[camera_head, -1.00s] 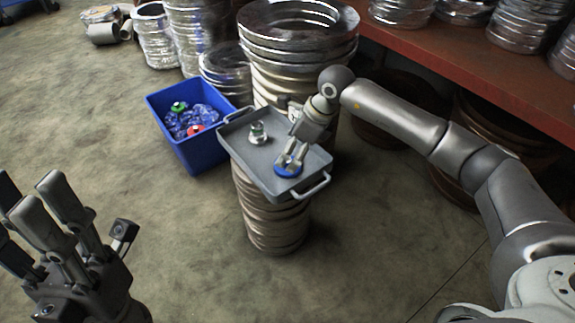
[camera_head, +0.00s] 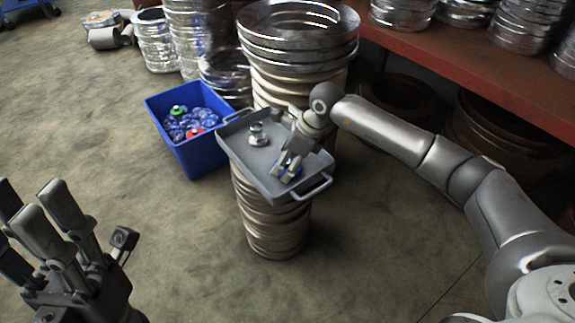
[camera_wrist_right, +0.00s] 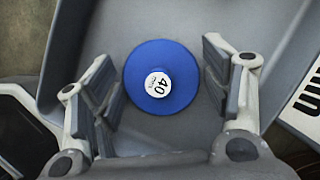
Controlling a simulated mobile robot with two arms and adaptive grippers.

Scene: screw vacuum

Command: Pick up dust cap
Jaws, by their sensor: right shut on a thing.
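In the head view only slivers of the cap (camera_head: 282,174) show behind the fingers. My right gripper (camera_head: 286,166) reaches down into the tray's near end. My left gripper (camera_head: 36,205) is open and empty at the lower left, away from the tray.
The grey tray (camera_head: 246,167) rests on a stack of metal rings (camera_head: 270,220). A metal fitting (camera_head: 258,136) stands in it. A blue bin (camera_head: 196,157) with several caps is to the left. A red shelf (camera_head: 470,75) with ducts is at the right.

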